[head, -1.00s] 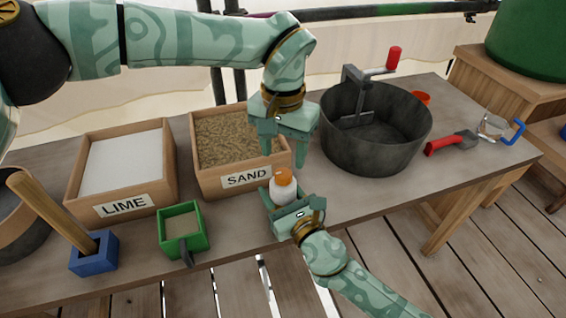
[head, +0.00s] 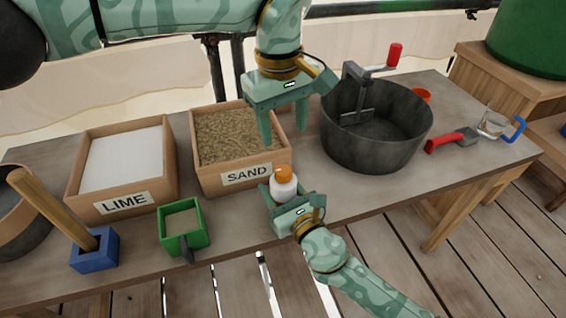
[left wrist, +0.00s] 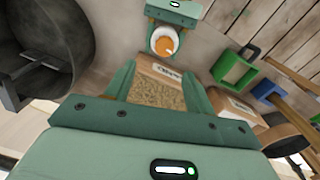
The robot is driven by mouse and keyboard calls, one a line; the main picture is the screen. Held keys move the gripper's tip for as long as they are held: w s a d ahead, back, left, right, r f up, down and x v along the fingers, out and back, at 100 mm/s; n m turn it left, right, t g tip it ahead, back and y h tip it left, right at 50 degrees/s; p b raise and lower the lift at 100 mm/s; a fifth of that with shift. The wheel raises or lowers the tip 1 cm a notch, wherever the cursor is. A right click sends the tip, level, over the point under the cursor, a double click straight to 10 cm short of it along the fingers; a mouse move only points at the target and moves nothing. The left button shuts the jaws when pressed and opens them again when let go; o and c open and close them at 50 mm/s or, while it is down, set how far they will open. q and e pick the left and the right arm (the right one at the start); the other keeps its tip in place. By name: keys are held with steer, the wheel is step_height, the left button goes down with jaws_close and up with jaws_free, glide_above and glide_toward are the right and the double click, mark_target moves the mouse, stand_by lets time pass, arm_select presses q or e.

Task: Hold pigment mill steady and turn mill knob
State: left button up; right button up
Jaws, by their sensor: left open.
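The pigment mill (head: 284,190) is a small white body with an orange knob (head: 283,171) on top, upright near the table's front edge. My right gripper (head: 287,198) is shut around its white body, which partly hides the body. My left gripper (head: 285,134) is open and empty above the knob and a little beyond it, in front of the sand box. In the left wrist view the orange knob (left wrist: 163,46) shows beyond my open left fingers, apart from them, with my right gripper (left wrist: 172,14) at the mill.
The sand box (head: 256,180) is just behind the mill, the lime box (head: 122,207) farther left. A green scoop (head: 184,245) and a blue block with a wooden handle (head: 94,252) stand at the left front. A large dark pot (head: 365,155) stands at the right.

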mark_target(283, 169)
arm_select(q)
steer(key=f+n, duration=0.3)
steer(key=n, duration=0.7)
steer(key=f+n, duration=0.4)
steer(key=n, duration=0.7)
steer(key=f+n, duration=0.3)
steer(key=n, duration=0.7)
steer(key=shift+s+a+f, duration=0.1)
steer(key=shift+s+f, duration=0.1)
steer(key=shift+c, duration=0.3)
steer(key=c, duration=0.9)
